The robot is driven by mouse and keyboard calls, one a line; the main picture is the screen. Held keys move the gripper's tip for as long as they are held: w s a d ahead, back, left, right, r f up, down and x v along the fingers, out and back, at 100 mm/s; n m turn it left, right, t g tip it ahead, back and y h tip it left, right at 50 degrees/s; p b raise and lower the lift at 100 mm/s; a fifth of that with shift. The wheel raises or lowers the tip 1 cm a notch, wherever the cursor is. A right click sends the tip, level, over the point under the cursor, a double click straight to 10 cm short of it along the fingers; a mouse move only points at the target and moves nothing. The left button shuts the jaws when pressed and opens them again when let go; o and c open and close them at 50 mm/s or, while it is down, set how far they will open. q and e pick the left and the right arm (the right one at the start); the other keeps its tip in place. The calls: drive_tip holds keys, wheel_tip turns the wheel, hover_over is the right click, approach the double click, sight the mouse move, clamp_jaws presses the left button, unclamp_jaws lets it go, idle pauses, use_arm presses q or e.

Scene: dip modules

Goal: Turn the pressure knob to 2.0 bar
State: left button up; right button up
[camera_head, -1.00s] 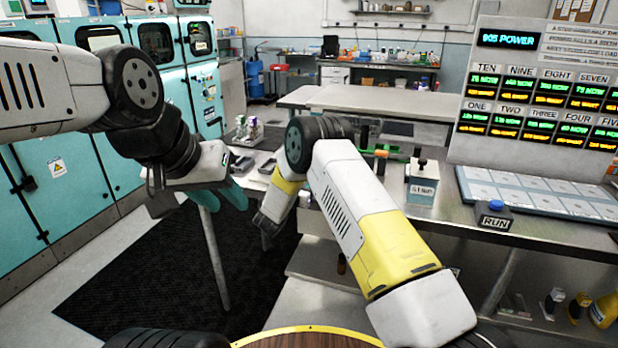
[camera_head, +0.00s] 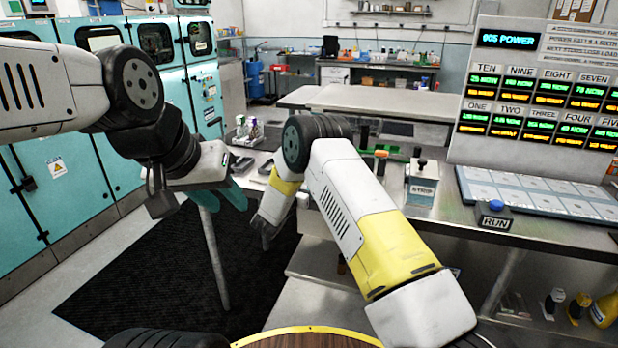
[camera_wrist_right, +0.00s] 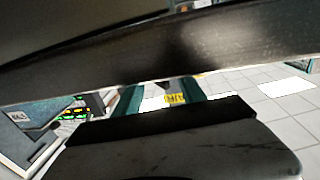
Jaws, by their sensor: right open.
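No knob with a readable pressure scale shows. A small grey box (camera_head: 422,187) with a dark knob (camera_head: 422,163) on top stands on the metal bench; its label is too small to read, so I cannot tell if this is the pressure knob. My left gripper (camera_head: 232,193) is at centre left in the head view, away from the box; its teal fingers are partly hidden and their opening is unclear.
A board with numbered displays (camera_head: 540,95) and a pale pad panel (camera_head: 535,192) stand at the right. A blue RUN button (camera_head: 495,205) sits on the bench (camera_head: 450,213). Small trays (camera_head: 242,164) lie left of my right arm. Teal cabinets (camera_head: 75,195) line the left.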

drive_tip(key=v, duration=0.6)
drive_tip(key=shift+s, duration=0.35)
drive_tip(key=shift+o, duration=1)
drive_tip(key=shift+w, duration=0.15)
drive_tip(key=w+d+n+y, duration=0.1)
drive_tip(key=w+d+n+t+y, duration=0.1)
drive_tip(key=d+y, duration=0.1)
drive_tip(key=w+d+n+y, duration=0.1)
drive_tip(key=shift+d+r+n+t+y, duration=0.2)
drive_tip(key=shift+d+n+t+y, duration=0.1)
drive_tip(key=shift+d+y, duration=0.1)
drive_tip(key=n+y, duration=0.1)
drive_tip(key=y, duration=0.1)
drive_tip(key=s+d+n+y, duration=0.1)
drive_tip(key=y, duration=0.1)
drive_tip(key=s+d+n+y, duration=0.1)
drive_tip(key=y, duration=0.1)
drive_tip(key=shift+s+d+f+n+y, duration=0.1)
drive_tip(key=shift+s+d+n+y, duration=0.05)
drive_tip(key=shift+s+n+y, duration=0.65)
drive_tip(key=shift+s+y, duration=0.05)
drive_tip(key=shift+y, duration=0.05)
drive_tip(key=shift+g, duration=0.4)
drive_tip(key=shift+x, duration=3.85)
clamp_jaws()
